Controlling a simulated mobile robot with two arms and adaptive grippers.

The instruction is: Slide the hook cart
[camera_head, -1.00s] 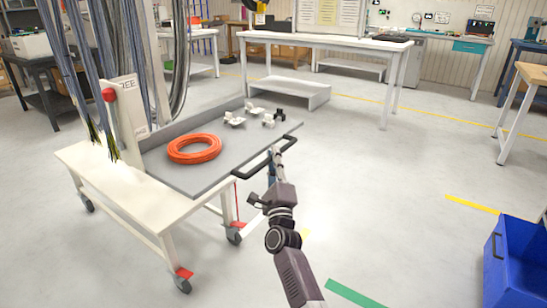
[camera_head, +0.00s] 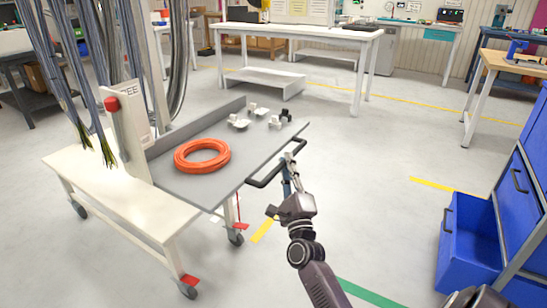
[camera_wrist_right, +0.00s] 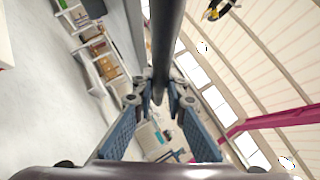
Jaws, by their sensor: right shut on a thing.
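The hook cart has a grey tray top (camera_head: 188,190), a cream bench side (camera_head: 110,195), and casters with red brakes. Grey cables (camera_head: 52,50) hang above its left part. A black bar handle (camera_head: 262,183) sticks out from the tray's right edge. My right gripper (camera_head: 289,168) is shut on this handle. In the right wrist view the dark handle bar (camera_wrist_right: 168,45) runs between the two blue-padded fingers. An orange cable coil (camera_head: 202,157) and several small white and black parts (camera_head: 240,121) lie on the tray. My left gripper is not in view.
A white table (camera_head: 300,30) and low step (camera_head: 262,82) stand behind. The floor between cart and cabinet is clear, with yellow and green tape.

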